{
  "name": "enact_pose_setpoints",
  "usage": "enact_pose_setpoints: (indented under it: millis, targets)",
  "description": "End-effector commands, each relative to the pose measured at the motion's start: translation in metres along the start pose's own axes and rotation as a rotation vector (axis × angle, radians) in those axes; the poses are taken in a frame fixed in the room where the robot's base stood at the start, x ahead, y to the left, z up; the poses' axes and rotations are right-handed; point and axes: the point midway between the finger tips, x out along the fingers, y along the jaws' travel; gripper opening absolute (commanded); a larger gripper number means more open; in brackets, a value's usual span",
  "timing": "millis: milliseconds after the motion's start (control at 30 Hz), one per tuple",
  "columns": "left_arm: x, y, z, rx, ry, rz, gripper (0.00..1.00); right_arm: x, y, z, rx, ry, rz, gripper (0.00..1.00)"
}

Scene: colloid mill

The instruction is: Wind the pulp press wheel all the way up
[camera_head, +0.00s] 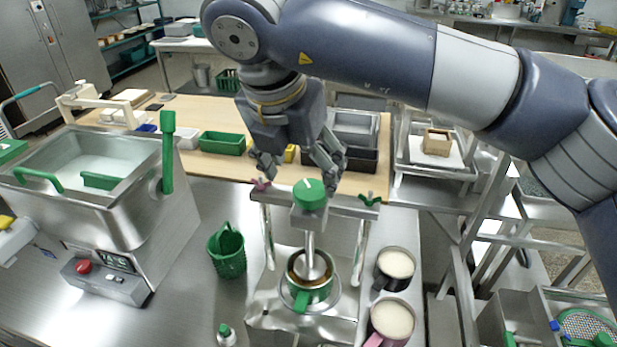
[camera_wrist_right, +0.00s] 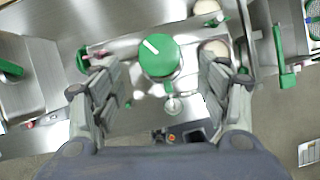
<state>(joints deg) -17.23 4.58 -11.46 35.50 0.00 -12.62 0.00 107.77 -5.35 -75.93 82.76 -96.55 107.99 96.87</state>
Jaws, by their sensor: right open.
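The pulp press wheel, a round green knob with a white line (camera_head: 309,194), sits on top of the press frame (camera_head: 364,222). It also shows in the right wrist view (camera_wrist_right: 159,56). Below it a metal shaft goes down to a round plate (camera_head: 311,266) inside a pot with a green handle (camera_head: 304,300). My right gripper (camera_head: 299,176) is open above the wheel, with its fingers apart and pointing down. In the right wrist view the fingers (camera_wrist_right: 160,95) stand on either side of the wheel, with gaps. My left gripper is not in view.
Two cups of pale liquid (camera_head: 395,264) (camera_head: 391,319) stand right of the press. A green basket (camera_head: 227,252) stands left of it. A steel tank with green handles (camera_head: 90,167) fills the left. Pink and green wing nuts (camera_head: 260,184) (camera_head: 369,198) sit on the press crossbar.

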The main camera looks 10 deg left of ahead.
Motion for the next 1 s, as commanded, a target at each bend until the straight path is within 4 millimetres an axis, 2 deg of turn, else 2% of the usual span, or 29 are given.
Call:
enact_pose_setpoints:
  millis: [100,300,467,700,900,1000]
  targets:
    - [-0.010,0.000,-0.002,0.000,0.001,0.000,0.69,0.021,0.000,0.001,0.000,0.004,-0.001,0.69]
    - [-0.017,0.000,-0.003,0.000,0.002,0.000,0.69,0.048,0.000,0.001,0.002,0.003,0.000,0.69]
    - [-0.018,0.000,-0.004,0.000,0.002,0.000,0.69,0.056,0.000,0.000,0.001,0.000,0.001,0.69]
    - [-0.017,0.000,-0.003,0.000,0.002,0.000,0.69,0.057,0.000,0.000,0.001,0.000,0.001,0.69]
    - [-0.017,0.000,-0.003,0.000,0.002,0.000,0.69,0.056,0.000,0.000,0.001,0.000,0.001,0.25]
    - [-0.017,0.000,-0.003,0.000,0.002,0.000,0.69,0.056,0.000,0.000,0.001,0.000,0.001,0.25]
